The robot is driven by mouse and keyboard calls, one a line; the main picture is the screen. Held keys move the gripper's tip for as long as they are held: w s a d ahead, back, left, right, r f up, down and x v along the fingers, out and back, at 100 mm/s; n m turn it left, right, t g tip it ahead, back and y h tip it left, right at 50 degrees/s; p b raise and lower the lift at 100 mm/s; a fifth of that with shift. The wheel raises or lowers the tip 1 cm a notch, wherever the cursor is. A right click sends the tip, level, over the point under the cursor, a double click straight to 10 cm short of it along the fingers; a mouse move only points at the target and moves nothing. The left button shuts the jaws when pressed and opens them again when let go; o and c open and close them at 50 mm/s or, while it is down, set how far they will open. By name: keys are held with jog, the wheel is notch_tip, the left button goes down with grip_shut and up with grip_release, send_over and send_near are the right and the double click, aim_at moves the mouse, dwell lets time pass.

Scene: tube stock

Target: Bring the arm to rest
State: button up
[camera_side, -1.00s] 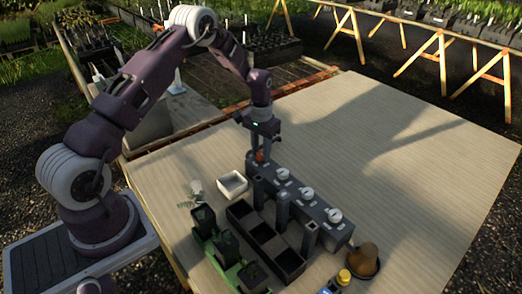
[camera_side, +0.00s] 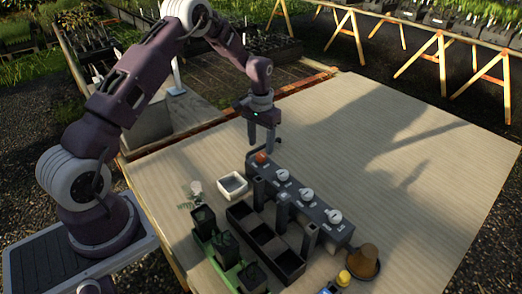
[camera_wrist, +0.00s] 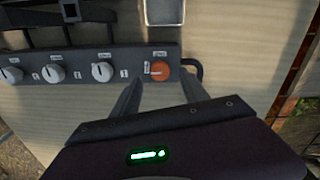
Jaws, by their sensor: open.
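My gripper (camera_side: 262,146) is open and empty above the table, near the end of a grey control box with an orange knob. In the wrist view its two fingers (camera_wrist: 158,98) are spread, with nothing between them. The orange knob (camera_side: 261,157) is on the end of the control box (camera_side: 318,211) nearest my arm. It also shows in the wrist view (camera_wrist: 160,71), just beyond the fingertips and apart from them.
White knobs (camera_side: 307,194) line the control box. Beside it are a black divided tray (camera_side: 240,208), a small white tray (camera_side: 232,186) and potted plants on a green tray (camera_side: 222,262). A brown pot (camera_side: 364,263) stands near the front. The table's right side (camera_side: 420,150) is clear.

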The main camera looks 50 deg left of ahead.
jog(key=shift+r, duration=1.7)
jog(key=shift+r, duration=0.1)
jog(key=s+d+r+m+t, duration=0.1)
jog(key=s+d+r, duration=0.35)
jog(key=r, duration=0.45)
jog(key=s+d+r+t, duration=0.1)
jog(key=s+d+r, duration=0.35)
jog(key=r, duration=0.55)
jog(key=s+d+r+t, duration=0.1)
jog(key=s+d+r, duration=0.1)
jog(key=s, duration=0.9)
jog(key=s+d+r+m+t, duration=0.1)
jog(key=s+d, duration=0.4)
jog(key=s, duration=0.7)
jog(key=shift+r+t, duration=0.5)
jog(key=shift+t, duration=0.3)
